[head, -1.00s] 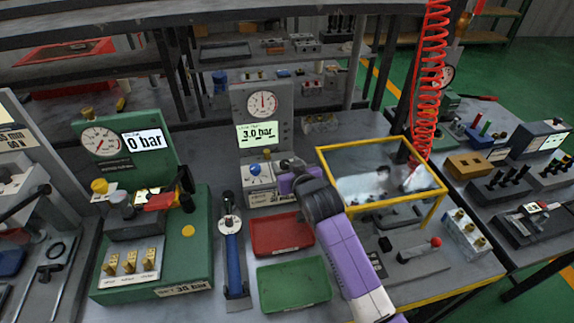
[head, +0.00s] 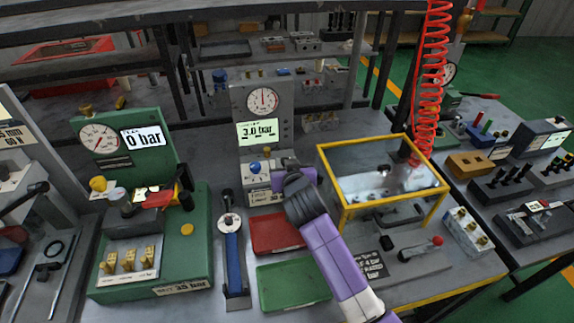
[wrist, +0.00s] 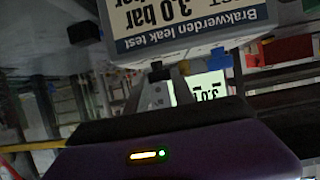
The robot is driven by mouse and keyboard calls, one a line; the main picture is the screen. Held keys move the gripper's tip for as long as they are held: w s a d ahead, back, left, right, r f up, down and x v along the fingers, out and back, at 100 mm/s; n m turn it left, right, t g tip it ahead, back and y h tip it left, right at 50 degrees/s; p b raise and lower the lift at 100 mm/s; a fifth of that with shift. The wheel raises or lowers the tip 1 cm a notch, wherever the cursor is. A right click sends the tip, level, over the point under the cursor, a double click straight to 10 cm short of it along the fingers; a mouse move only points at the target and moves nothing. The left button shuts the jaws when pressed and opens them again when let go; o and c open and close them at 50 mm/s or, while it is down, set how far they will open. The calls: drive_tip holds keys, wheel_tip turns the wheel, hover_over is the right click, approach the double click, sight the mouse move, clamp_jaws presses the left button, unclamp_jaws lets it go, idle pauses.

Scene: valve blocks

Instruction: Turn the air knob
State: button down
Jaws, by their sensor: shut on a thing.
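The leak test unit (head: 262,125) stands at the back of the bench with a round dial and a lit display that reads about 3.0 bar. Its front panel carries a blue knob (head: 254,167), which looks like the blue part (wrist: 218,55) in the wrist view. My gripper (wrist: 170,72) is at the panel, right of the blue knob in the head view. It is shut on a small knob, mostly hidden by the fingers and, in the head view, by my wrist. I cannot read which knob this is. The wrist view is upside down.
A red tray (head: 276,233) and a green tray (head: 293,284) lie in front of the unit. A yellow-framed clear guard (head: 343,190) stands close right of my arm. A green 0 bar test stand (head: 170,240) is at left. A red coiled hose (head: 432,80) hangs at right.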

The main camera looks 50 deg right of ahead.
drive_tip(key=m+h+b, duration=0.1)
drive_tip(key=m+g+h+b, duration=0.1)
drive_tip(key=m+g+b, duration=0.1)
drive_tip(key=b, duration=0.1)
drive_tip(key=shift+w+a+f+h, duration=0.25)
drive_tip(key=shift+w+a+h, duration=0.05)
drive_tip(key=shift+h, duration=0.1)
drive_tip(key=m+g+h+b, duration=0.1)
drive_tip(key=m+g+b, duration=0.1)
drive_tip(key=m+g+h+b, duration=0.1)
drive_tip(key=m+g+b, duration=0.1)
drive_tip(key=shift+w+r, duration=0.15)
drive_tip(key=shift+r+g, duration=0.1)
drive_tip(key=shift+g, duration=0.3)
drive_tip(key=c, duration=1.1)
unclamp_jaws()
drive_tip(key=shift+o, duration=0.2)
drive_tip(key=v, duration=0.8)
drive_tip(key=shift+b, duration=0.45)
drive_tip(key=shift+a, duration=0.1)
